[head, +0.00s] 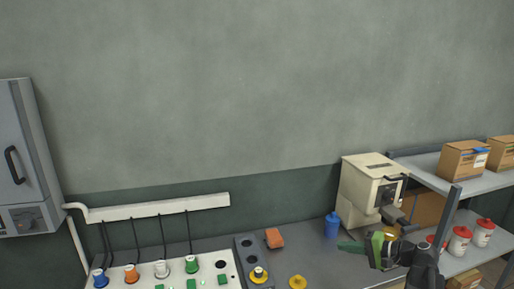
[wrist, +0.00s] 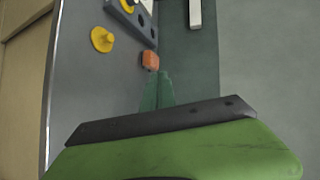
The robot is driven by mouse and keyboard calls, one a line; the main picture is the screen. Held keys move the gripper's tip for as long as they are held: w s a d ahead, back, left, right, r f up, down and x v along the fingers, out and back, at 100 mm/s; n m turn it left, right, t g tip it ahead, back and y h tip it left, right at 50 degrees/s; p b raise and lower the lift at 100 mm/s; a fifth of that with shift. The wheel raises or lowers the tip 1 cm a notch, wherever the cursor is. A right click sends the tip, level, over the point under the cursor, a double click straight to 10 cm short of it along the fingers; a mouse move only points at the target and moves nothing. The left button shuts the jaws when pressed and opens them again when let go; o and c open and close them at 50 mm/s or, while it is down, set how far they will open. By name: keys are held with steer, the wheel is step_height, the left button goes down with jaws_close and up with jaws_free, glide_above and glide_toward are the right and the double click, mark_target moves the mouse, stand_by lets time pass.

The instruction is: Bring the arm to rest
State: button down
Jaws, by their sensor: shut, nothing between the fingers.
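My gripper (head: 350,247) shows at the lower right of the head view, in front of the cream press machine and above the grey bench. Its green fingers point left. In the wrist view my gripper (wrist: 163,78) is seen along its green fingers, which lie together with nothing between them. An orange block (wrist: 150,60) shows just beyond the fingertips in that view. In the head view the orange block (head: 274,238) lies on the bench left of my gripper, apart from it.
The cream machine (head: 371,190) stands behind my arm, with a blue canister (head: 332,226) on its left. A grey shelf (head: 430,167) with boxes and red-lidded jars is at right. A white panel (head: 205,270) with coloured plugs and a yellow knob (head: 298,282) are at the front.

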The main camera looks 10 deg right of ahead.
steer(key=w+a+f+n+g, duration=0.1)
steer(key=a+f+n+g, duration=0.1)
steer(key=a, duration=0.6)
steer(key=a+f+n+g, duration=0.2)
steer(key=a, duration=0.6)
steer(key=s+a+f+n+g+h, duration=0.1)
steer(key=s+a+f, duration=0.1)
steer(key=a, duration=0.3)
steer(key=s+a+f+n+g+h+p, duration=0.1)
steer(key=s+a+f+n+g+h, duration=0.1)
steer(key=a, duration=0.3)
steer(key=s+a+f+n+g+h, duration=0.1)
steer(key=s+a+f+g, duration=0.1)
steer(key=a+f, duration=0.1)
steer(key=shift+s+a+f+n+h+p, duration=0.1)
steer(key=shift+s+a+n+h+p, duration=0.1)
steer(key=shift+a, duration=0.25)
steer(key=shift+s+a+f+n+h+p, duration=0.1)
steer(key=shift+a+h+p, duration=0.1)
steer(key=shift+a, duration=0.25)
steer(key=shift+s+d+f+n+g+h, duration=0.3)
steer(key=shift+s+d+f+h, duration=0.3)
steer(key=shift+h, duration=0.3)
steer(key=s+d+f+h, duration=0.1)
steer(key=d+h, duration=0.2)
steer(key=d, duration=0.4)
